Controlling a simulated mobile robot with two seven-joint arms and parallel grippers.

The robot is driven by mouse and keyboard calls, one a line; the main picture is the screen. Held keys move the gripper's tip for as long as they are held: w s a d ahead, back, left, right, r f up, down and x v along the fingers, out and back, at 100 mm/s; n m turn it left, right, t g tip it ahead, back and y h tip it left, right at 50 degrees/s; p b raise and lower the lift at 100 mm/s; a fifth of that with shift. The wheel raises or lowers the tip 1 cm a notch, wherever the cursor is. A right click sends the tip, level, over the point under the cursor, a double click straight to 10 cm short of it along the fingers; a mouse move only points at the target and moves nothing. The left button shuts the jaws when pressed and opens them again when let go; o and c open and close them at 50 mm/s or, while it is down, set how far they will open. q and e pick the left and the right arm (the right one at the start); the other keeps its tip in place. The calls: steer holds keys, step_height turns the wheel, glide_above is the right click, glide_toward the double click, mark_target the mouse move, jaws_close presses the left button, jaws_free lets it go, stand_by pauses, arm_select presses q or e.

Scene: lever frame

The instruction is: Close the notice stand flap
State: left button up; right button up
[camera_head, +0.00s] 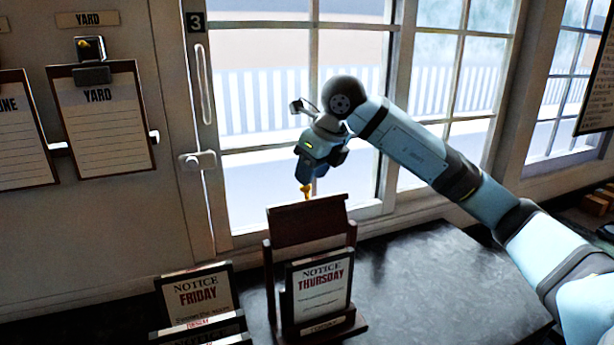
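The notice stand (268,285) is dark brown wood and stands on the dark counter. It holds a framed notice (320,288) reading "NOTICE THURSDAY". Its flap (306,224) is a brown board at the top, raised above the notice and leaving it uncovered. My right gripper (306,191) points down just above and behind the flap's top edge. Its small orange fingertips look close together, but I cannot tell whether they are open or shut, or whether they touch the flap. My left gripper is not in view.
A "NOTICE FRIDAY" board (197,294) stands left of the stand, with more boards in front of it. The counter (440,290) is clear to the right. Windows and a door with a handle (197,160) are behind. Clipboards (100,125) hang on the left wall.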

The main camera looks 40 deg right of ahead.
mark_target(310, 214)
steer(key=shift+x, duration=1.55)
steer(key=shift+c, duration=0.2)
jaws_close()
steer(key=shift+s+d, duration=0.1)
